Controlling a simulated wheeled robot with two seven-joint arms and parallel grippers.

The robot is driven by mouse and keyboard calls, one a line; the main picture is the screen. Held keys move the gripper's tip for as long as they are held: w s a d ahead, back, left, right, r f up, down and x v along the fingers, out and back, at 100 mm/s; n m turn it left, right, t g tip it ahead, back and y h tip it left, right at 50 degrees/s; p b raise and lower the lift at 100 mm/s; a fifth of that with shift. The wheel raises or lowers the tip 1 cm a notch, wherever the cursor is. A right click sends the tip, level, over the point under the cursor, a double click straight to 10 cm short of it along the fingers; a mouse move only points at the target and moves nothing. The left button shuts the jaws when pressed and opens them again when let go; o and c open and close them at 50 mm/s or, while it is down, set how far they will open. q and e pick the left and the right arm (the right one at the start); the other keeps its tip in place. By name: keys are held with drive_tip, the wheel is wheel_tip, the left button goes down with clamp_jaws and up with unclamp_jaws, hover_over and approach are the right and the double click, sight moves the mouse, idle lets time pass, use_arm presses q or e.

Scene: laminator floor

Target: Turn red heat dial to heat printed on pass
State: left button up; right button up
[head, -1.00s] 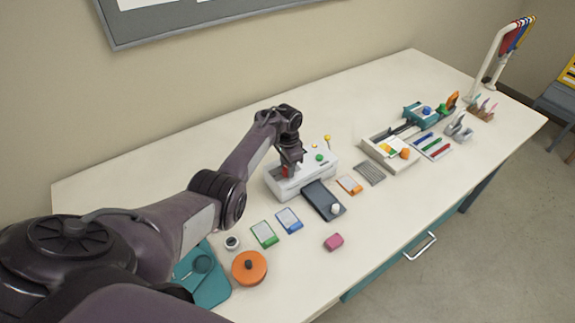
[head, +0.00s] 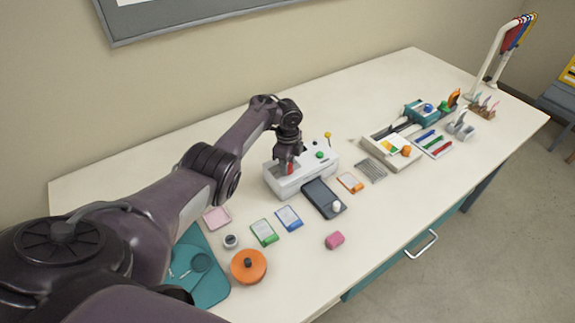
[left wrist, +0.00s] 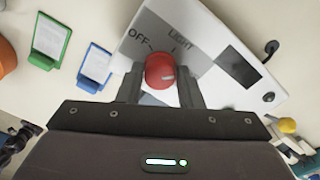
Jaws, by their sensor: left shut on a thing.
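The red heat dial (left wrist: 160,70) sits on top of the white laminator (left wrist: 220,60). In the left wrist view, the words OFF and LIGHT are printed beside it. My left gripper (left wrist: 160,84) is shut on the dial, a finger on each side. Which word the dial points to is unclear, and other labels are hidden by the fingers. In the head view, the left gripper (head: 290,163) reaches down onto the laminator (head: 305,178), covering most of the dial. Green (head: 264,232), blue (head: 288,218) and orange (head: 350,182) passes lie on the table. My right gripper is not in view.
A dark tray with a white knob (head: 324,199) stands in front of the laminator. A pink block (head: 335,240), an orange disc (head: 249,266) and a teal mat (head: 212,288) lie nearer the front. A yellow-topped peg (head: 327,135) rises behind the laminator.

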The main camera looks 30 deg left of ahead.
use_arm(q)
drive_tip(key=shift+m+b, duration=0.55)
drive_tip(key=shift+m, duration=0.95)
drive_tip(key=o, duration=1)
drive_tip(key=shift+c, duration=0.2)
wheel_tip(320, 180, up, 8)
drive_tip(key=shift+f+p, duration=0.1)
drive_tip(key=shift+p, duration=0.25)
